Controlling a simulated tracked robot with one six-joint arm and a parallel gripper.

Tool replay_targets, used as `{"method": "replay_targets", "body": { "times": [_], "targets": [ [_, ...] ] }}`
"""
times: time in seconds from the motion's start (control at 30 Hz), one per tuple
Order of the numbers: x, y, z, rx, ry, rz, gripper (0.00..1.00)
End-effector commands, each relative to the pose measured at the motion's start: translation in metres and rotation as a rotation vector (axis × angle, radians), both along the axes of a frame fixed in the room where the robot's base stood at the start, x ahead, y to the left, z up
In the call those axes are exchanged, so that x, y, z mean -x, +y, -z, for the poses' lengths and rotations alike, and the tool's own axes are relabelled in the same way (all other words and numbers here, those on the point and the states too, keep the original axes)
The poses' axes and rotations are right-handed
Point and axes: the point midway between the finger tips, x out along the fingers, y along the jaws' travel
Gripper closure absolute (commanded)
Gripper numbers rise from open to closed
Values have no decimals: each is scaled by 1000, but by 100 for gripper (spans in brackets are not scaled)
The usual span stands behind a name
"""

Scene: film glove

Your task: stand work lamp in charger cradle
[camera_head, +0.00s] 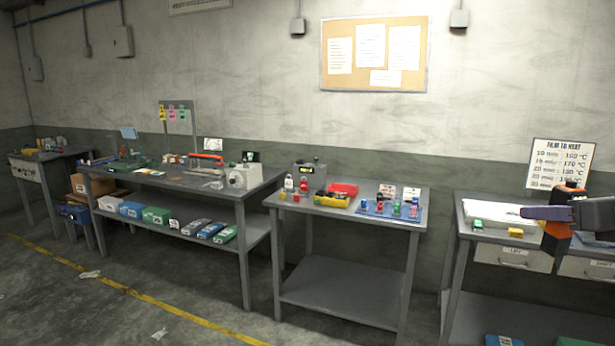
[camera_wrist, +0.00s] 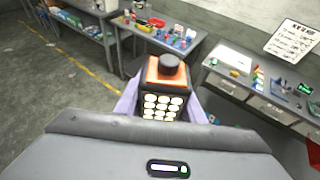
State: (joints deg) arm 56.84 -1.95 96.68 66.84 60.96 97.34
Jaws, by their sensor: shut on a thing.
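The work lamp is a black and orange block; it shows in the head view (camera_head: 556,238) and in the wrist view (camera_wrist: 163,100), where its lit grid of round lights faces the camera and a black knob tops its orange end. My gripper (camera_head: 548,213) has purple fingers and is shut on the lamp, holding it roughly upright in front of the right-hand bench. I cannot pick out the charger cradle with certainty. A dark device with a small green display (camera_wrist: 305,88) stands on that bench in the wrist view and may be it; my arm hides that part in the head view.
The right-hand bench (camera_head: 458,232) has drawers and carries a white tray (camera_head: 498,214), a yellow block (camera_head: 515,233) and a temperature sign (camera_head: 561,163). A middle bench (camera_head: 345,209) holds bottles and a red tray. Open floor lies in front, with a yellow line (camera_head: 130,290).

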Motion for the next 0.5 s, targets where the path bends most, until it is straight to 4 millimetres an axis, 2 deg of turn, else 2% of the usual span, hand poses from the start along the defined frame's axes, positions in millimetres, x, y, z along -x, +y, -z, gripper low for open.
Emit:
{"method": "replay_targets", "body": {
  "times": [0.17, 0.27, 0.37, 0.5],
  "targets": [
    [-4, 1, 7, -1, 3, -13, 91],
    [-12, 4, 23, -3, 9, -41, 91],
    [-26, 11, 49, -7, 20, -88, 91],
    [-48, 27, 98, -11, 31, -175, 91]
  ]
}}
